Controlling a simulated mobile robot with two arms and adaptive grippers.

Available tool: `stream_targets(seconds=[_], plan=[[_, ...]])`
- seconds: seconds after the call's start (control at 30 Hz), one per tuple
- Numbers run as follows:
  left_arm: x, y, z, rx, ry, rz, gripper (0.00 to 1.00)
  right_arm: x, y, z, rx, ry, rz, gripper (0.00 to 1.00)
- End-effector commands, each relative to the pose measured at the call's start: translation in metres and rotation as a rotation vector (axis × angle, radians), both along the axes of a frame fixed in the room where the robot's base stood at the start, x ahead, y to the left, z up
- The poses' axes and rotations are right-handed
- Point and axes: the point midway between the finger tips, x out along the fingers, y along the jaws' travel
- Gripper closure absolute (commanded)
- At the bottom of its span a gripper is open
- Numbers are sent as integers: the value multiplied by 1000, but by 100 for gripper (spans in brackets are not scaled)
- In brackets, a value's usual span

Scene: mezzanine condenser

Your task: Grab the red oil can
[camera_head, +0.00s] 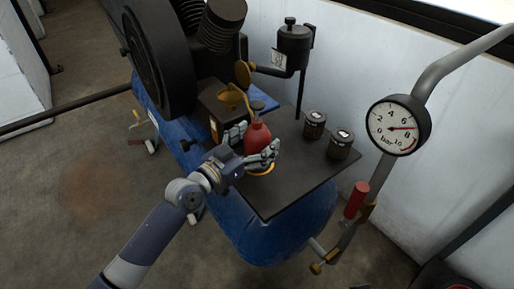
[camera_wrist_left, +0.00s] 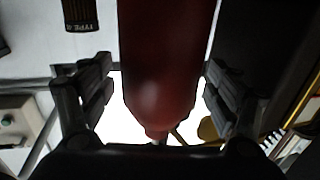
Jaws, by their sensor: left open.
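The red oil can (camera_head: 257,139) stands on the dark plate on top of the blue tank. My left gripper (camera_head: 251,145) is open, with one finger on each side of the can's body. In the left wrist view the red can (camera_wrist_left: 165,70) fills the middle, between the two open fingers of the left gripper (camera_wrist_left: 160,80). The fingers are very close to its sides; I cannot tell whether they touch it. The can's lower part is partly hidden by the gripper in the head view. My right gripper is not in view.
Two dark jars (camera_head: 314,124) (camera_head: 340,146) stand to the right on the dark plate (camera_head: 277,203). A pressure gauge (camera_head: 398,125) and a red-handled valve (camera_head: 356,199) are farther right. The plate's front is mostly clear.

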Motion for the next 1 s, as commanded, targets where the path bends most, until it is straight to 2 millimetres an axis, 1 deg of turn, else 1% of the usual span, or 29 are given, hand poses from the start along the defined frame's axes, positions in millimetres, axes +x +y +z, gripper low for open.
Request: stream_targets(seconds=[0.07,0.27,0.37,0.4,0.57,0.6,0.63,0.87,1.0], plan=[[3,-3,0,0,0,-1,18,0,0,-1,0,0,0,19],[3,-3,0,1,1,-1,18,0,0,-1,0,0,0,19],[3,-3,0,1,1,0,39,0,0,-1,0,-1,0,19],[3,-3,0,1,1,0,48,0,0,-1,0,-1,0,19],[3,-3,0,1,1,0,84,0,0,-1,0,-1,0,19],[3,-2,3,-3,-5,1,93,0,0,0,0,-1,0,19],[3,-2,3,-3,-5,1,96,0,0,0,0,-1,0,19],[3,-2,4,-3,-5,1,96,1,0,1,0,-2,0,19],[3,-2,12,-3,-5,0,96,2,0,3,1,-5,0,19]])
